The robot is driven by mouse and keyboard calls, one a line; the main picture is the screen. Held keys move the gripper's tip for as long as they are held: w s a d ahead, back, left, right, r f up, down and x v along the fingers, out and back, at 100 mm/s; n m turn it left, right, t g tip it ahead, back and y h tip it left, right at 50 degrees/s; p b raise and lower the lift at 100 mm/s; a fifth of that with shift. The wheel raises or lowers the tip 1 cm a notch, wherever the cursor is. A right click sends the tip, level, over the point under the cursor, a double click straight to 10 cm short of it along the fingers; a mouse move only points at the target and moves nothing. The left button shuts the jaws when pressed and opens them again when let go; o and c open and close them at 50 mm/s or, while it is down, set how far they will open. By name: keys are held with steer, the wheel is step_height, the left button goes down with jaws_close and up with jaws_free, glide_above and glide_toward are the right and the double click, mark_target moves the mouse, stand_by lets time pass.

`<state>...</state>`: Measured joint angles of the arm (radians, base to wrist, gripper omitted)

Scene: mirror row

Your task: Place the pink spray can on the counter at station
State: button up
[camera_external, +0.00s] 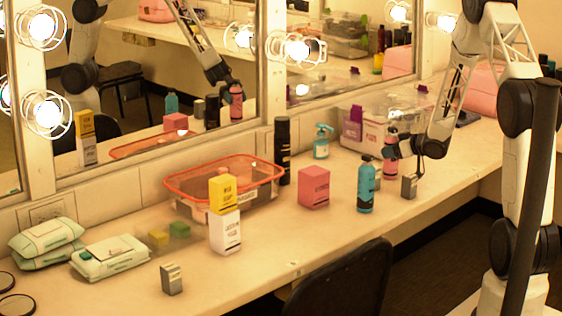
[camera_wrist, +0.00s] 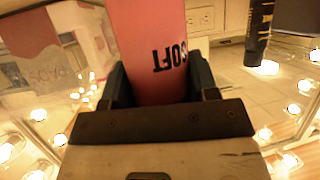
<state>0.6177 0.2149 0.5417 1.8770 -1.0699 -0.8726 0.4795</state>
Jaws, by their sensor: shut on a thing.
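The pink spray can (camera_external: 391,166) is upright at the right part of the counter, behind the blue spray bottle. My gripper (camera_external: 403,150) is shut on it from the right. In the wrist view the can (camera_wrist: 152,45), with the dark word "SOFT" on it, sits between the two dark fingers (camera_wrist: 160,88). The can's base is close to the counter (camera_external: 330,235); I cannot tell whether it touches. Its lower part is hidden in the wrist view. The station is not marked clearly in view.
A blue spray bottle (camera_external: 367,184) and small grey box (camera_external: 409,186) stand close in front of the can. A pink box (camera_external: 314,187), black can (camera_external: 283,150), teal pump bottle (camera_external: 322,141) and orange-rimmed bin (camera_external: 180,202) are further left. Mirrors (camera_external: 160,80) stand behind.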

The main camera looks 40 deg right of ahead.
steer(key=o, duration=1)
steer(key=shift+o, duration=0.2)
steer(key=v, duration=1.2)
steer(key=shift+r, duration=0.2)
